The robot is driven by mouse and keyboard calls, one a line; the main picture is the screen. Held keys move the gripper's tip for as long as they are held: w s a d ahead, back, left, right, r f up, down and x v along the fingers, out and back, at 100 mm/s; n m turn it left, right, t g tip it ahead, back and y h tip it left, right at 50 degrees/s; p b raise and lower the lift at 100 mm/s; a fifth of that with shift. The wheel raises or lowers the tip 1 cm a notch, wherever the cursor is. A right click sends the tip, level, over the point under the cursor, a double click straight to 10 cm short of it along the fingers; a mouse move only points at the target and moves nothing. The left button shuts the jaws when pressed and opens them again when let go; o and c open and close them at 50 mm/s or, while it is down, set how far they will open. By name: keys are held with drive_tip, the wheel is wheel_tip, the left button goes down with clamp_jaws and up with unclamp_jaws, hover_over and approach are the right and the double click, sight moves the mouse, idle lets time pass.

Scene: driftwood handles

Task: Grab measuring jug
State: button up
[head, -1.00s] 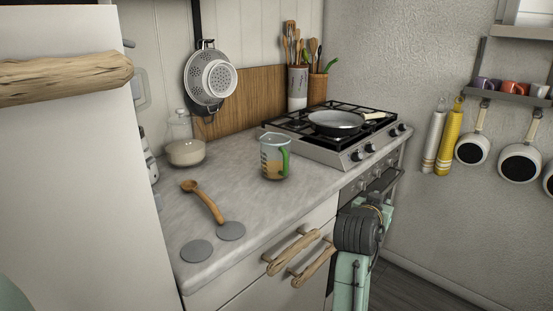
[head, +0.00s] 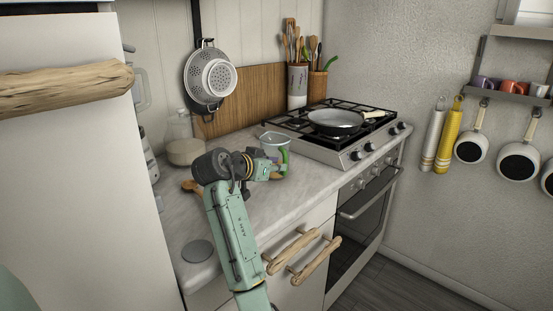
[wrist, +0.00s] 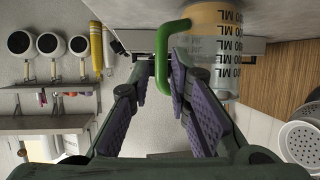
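The measuring jug (head: 275,141) stands upright on the worktop, clear with a green handle (head: 285,160) on its right side. My gripper (head: 272,170) is at the jug's near side and hides much of its lower part. In the wrist view the jug (wrist: 215,50) shows dark volume marks and an orange-brown lower part. There my gripper (wrist: 166,80) is open, its two purple-padded fingers apart with the green handle (wrist: 162,60) between them. The right finger is on the jug's side of the handle. I cannot tell whether either finger touches it.
A stove (head: 345,150) with a frying pan (head: 335,121) stands behind and right of the jug. A glass bottle (head: 180,127) and a bowl (head: 186,152) are at the back left. A wooden spoon (head: 189,186), mostly hidden, and a grey disc (head: 197,251) lie at the left.

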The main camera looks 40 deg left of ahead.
sight(285, 172)
drive_tip(key=p+x, duration=0.2)
drive_tip(key=x, duration=0.1)
drive_tip(key=p+x, duration=0.1)
drive_tip(key=x, duration=0.1)
drive_tip(key=shift+w+r, duration=0.15)
drive_tip(key=shift+r, duration=0.15)
drive_tip(key=shift+w+a+f, duration=0.15)
drive_tip(key=shift+w+f, duration=0.05)
drive_tip(key=shift+w, duration=0.05)
drive_tip(key=shift+c, duration=0.4)
clamp_jaws()
drive_tip(key=shift+r, duration=0.1)
